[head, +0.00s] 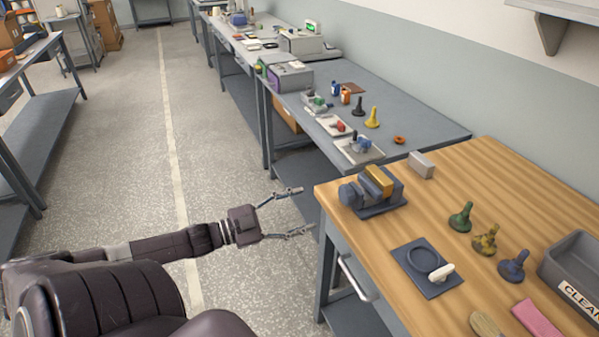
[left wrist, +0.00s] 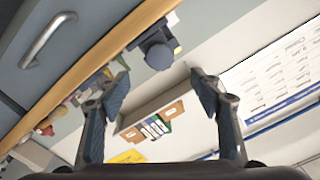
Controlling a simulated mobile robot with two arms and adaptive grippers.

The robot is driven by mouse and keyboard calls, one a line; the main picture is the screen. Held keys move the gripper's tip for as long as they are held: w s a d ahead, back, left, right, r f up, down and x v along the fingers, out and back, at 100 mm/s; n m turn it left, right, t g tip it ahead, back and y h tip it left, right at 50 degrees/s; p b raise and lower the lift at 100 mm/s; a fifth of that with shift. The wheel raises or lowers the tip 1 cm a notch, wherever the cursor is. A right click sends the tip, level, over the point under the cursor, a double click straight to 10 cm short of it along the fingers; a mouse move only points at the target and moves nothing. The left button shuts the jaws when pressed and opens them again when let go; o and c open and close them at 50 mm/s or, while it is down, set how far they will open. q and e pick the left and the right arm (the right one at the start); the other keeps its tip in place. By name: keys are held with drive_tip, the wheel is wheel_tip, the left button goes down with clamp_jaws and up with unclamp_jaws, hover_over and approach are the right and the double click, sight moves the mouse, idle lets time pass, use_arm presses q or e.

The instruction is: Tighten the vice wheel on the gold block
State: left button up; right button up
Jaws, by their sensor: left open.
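A blue-grey vice (head: 388,208) stands near the far left corner of the wooden bench, with the gold block (head: 379,179) between its jaws. Its round dark vice wheel (head: 348,195) faces the bench's left edge. In the left wrist view the wheel (left wrist: 158,56) shows beyond the fingers, near the middle, with a bit of the gold block (left wrist: 172,19) behind it. My left gripper (head: 304,210) is open and empty, over the aisle just left of the bench, apart from the wheel. It also shows in the left wrist view (left wrist: 160,87). My right gripper is in neither view.
A pale grey block (head: 421,165) lies behind the vice. A blue tray with a round recess (head: 427,283), several knob-shaped pieces (head: 485,240) and a grey bin (head: 575,262) are to the right. The bench edge and drawer handle (head: 356,278) are near my left gripper.

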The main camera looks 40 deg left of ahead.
sight(342, 197)
use_arm(q)
drive_tip(key=shift+w+d+f+n+b, duration=0.15)
drive_tip(key=shift+w+d+n, duration=0.7)
drive_tip(key=shift+w, duration=1.05)
drive_tip(key=shift+w+d+r+n+b, duration=0.1)
drive_tip(key=shift+w+d+n+b, duration=0.2)
drive_tip(key=shift+w+d+n, duration=1.1)
drive_tip(key=shift+w+d+f+n+b, duration=0.15)
drive_tip(key=shift+w+n, duration=0.3)
drive_tip(key=shift+w, duration=1.95)
drive_tip(key=shift+a+r, duration=0.1)
drive_tip(key=c, duration=1.2)
drive_tip(key=shift+o, duration=0.2)
drive_tip(key=m, duration=0.2)
drive_tip(key=shift+m+p, duration=0.4)
drive_tip(key=shift+m, duration=1.1)
